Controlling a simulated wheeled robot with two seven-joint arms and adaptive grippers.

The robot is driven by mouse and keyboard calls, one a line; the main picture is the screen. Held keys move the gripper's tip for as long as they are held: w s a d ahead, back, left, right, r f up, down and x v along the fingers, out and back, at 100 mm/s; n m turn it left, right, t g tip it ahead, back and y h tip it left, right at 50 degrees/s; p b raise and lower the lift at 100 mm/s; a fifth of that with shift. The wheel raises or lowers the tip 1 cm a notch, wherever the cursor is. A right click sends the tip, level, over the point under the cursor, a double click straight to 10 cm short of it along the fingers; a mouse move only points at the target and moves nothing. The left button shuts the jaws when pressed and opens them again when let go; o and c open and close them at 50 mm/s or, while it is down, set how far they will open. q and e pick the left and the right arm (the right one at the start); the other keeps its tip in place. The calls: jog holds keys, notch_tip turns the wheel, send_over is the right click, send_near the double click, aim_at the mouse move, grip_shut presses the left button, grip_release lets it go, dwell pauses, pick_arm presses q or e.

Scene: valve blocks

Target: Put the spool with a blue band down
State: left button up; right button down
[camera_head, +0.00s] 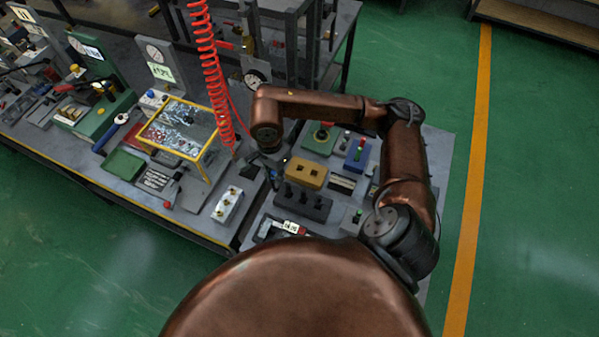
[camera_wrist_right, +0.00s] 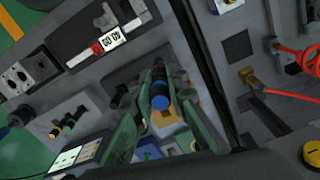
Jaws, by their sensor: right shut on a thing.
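The spool with a blue band (camera_wrist_right: 160,101) shows in the right wrist view, between the two green fingers of my right gripper (camera_wrist_right: 158,112). The gripper is shut on it, and the blue end faces the camera. A dark block with several posts (camera_wrist_right: 128,92) lies beside and below the spool, and a yellow block shows partly behind the fingers. In the head view my right gripper (camera_head: 272,178) is small and mostly hidden below the wrist, left of the yellow block (camera_head: 305,172) and near the dark post block (camera_head: 302,204). Contact under the spool cannot be told. My left gripper is not in view.
A caliper-like tool with a display (camera_wrist_right: 110,40) lies near the post block. A white valve block (camera_head: 227,205) stands to the left. A red coiled hose (camera_head: 212,85) hangs close to my arm. A yellow-framed guard (camera_head: 180,128) stands further left. The bench is crowded.

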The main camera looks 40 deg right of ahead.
jog(key=s+d+f+m, duration=0.1)
jog(key=s+d+m, duration=0.15)
jog(key=m, duration=1.05)
jog(key=s+d+m, duration=0.1)
jog(key=d+m, duration=0.2)
jog(key=m, duration=1)
jog(key=shift+m, duration=0.4)
jog(key=w+d+f, duration=0.3)
jog(key=f, duration=0.1)
jog(key=w+d+f+p, duration=0.1)
jog(key=w+d+f, duration=0.2)
jog(key=f, duration=0.1)
jog(key=w+d+f, duration=0.3)
jog(key=w+f, duration=0.1)
jog(key=f, duration=0.1)
jog(key=shift+d+p, duration=0.35)
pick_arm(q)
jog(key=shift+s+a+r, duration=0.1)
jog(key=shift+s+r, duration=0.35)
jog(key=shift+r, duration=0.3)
pick_arm(e)
jog(key=shift+f, duration=0.1)
